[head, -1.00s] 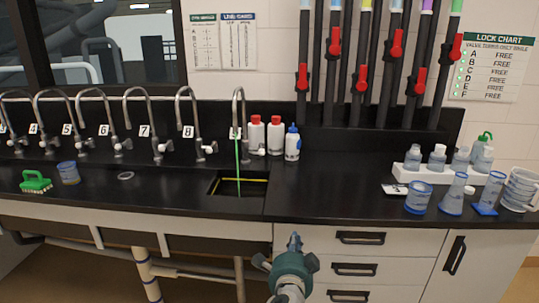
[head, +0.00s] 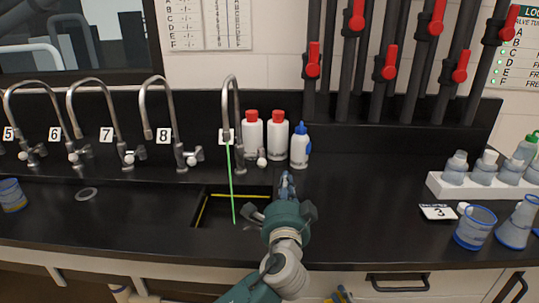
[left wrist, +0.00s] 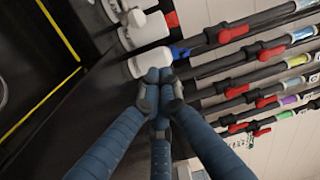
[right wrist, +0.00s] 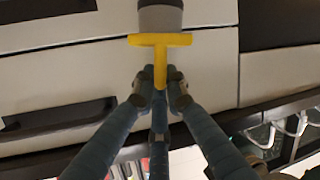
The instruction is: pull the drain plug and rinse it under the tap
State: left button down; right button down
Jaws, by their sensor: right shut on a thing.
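A black sink (head: 262,190) with yellow lines along its edges is set in the counter. A curved metal tap (head: 230,88) stands behind it, and a thin straight green line runs from the spout into the sink. My left gripper (head: 286,178) is shut and empty at the sink's right side; its closed fingers also show in the left wrist view (left wrist: 160,82). My right gripper (right wrist: 160,86) is shut on the yellow T-handle of a grey cylindrical piece, apparently the drain plug (right wrist: 160,18), in front of the drawers. The sink floor is too dark to make out a drain.
Two red-capped white bottles (head: 251,135) and a blue-capped bottle (head: 299,148) stand right of the tap, close ahead of my left gripper. More numbered taps line up leftward. A white rack (head: 448,188) and glassware (head: 474,230) stand at the right.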

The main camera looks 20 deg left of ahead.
aim_at(261, 156)
pick_arm(q)
jog(key=shift+w+r, duration=0.35)
jog(key=shift+w, duration=0.15)
pick_arm(e)
jog(key=shift+s+d+r, duration=0.1)
jog(key=shift+r, duration=0.2)
jog(key=shift+r+p, duration=0.4)
jog(key=shift+p, duration=0.1)
jog(key=shift+r, duration=0.2)
pick_arm(q)
jog(key=w+a+p, duration=0.1)
jog(key=w+a, duration=0.4)
jog(key=w, duration=0.1)
jog(key=shift+a+f, duration=0.1)
jog(key=shift+a, duration=0.2)
pick_arm(e)
jog(key=shift+s+r, duration=0.1)
jog(key=shift+r, duration=0.4)
pick_arm(q)
jog(key=shift+f, duration=0.1)
pick_arm(e)
jog(key=shift+f, duration=0.1)
